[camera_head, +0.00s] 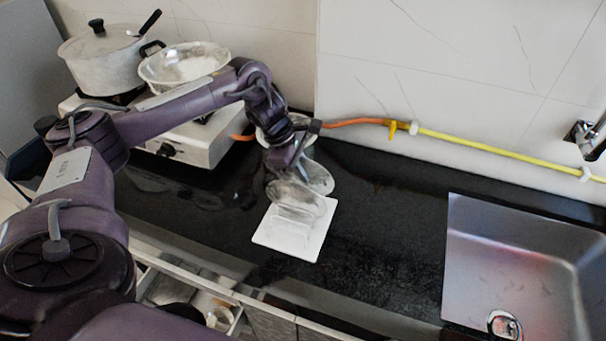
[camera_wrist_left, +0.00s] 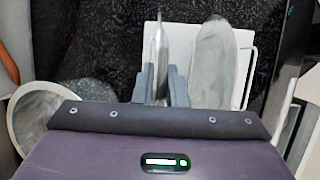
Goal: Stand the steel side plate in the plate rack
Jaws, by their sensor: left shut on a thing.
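The white plate rack (camera_head: 283,242) lies on the dark counter; its white base also shows in the left wrist view (camera_wrist_left: 204,92). My left gripper (camera_head: 284,172) is above the rack's far side. In the left wrist view, my left gripper (camera_wrist_left: 161,88) is shut on the steel side plate (camera_wrist_left: 158,50), which is seen edge-on and looks roughly upright. Another steel plate (camera_wrist_left: 216,62) stands in the rack beside it, a gap away and tilted. I cannot tell whether the held plate's lower edge touches the rack. My right gripper is not in view.
A grey metal vessel (camera_wrist_left: 45,112) is close beside my left gripper, on the wall side. A stove (camera_head: 195,143) with a pot (camera_head: 100,67) and a pan (camera_head: 185,66) stands at the left. A sink (camera_head: 515,255) is at the right. The counter between rack and sink is clear.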

